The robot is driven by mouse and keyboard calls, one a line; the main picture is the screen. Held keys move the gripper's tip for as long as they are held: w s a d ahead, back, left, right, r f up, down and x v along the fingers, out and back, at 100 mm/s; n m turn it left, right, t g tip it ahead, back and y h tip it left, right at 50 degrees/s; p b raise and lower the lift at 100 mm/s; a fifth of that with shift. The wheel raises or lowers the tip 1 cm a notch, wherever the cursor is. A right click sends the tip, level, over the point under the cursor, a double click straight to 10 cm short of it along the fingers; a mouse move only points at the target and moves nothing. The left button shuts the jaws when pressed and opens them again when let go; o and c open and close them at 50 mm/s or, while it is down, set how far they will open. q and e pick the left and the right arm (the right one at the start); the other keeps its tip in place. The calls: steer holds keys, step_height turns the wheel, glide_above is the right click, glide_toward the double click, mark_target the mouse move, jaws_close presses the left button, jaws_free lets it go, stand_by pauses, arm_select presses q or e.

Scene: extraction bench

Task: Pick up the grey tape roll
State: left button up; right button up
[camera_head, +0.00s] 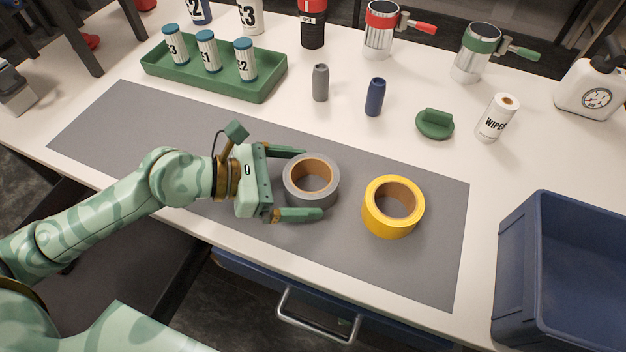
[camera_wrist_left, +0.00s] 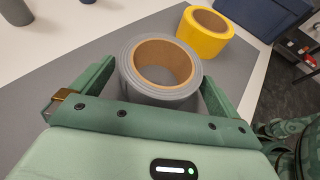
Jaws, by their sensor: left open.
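The grey tape roll (camera_head: 329,187) lies flat on the grey mat (camera_head: 120,125), its brown core facing up. My left gripper (camera_head: 305,184) is open, with one finger beyond the roll's far side and one on its near side. In the left wrist view the grey tape roll (camera_wrist_left: 128,76) sits between the two open fingers of the left gripper (camera_wrist_left: 155,85). I cannot tell whether the fingers touch it. My right gripper is not in view.
A yellow tape roll (camera_head: 378,219) lies on the mat just right of the grey one. A blue bin (camera_head: 520,260) stands at the right. A green tray (camera_head: 215,82) with several labelled vials, small cylinders and portafilter-like cups stand behind. The mat's left part is clear.

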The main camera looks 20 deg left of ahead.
arm_select(q)
steer(key=shift+x, duration=1.15)
steer(key=shift+a, duration=0.1)
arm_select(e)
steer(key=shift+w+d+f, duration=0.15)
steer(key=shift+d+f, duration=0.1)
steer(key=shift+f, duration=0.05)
arm_select(q)
steer(key=c, duration=0.9)
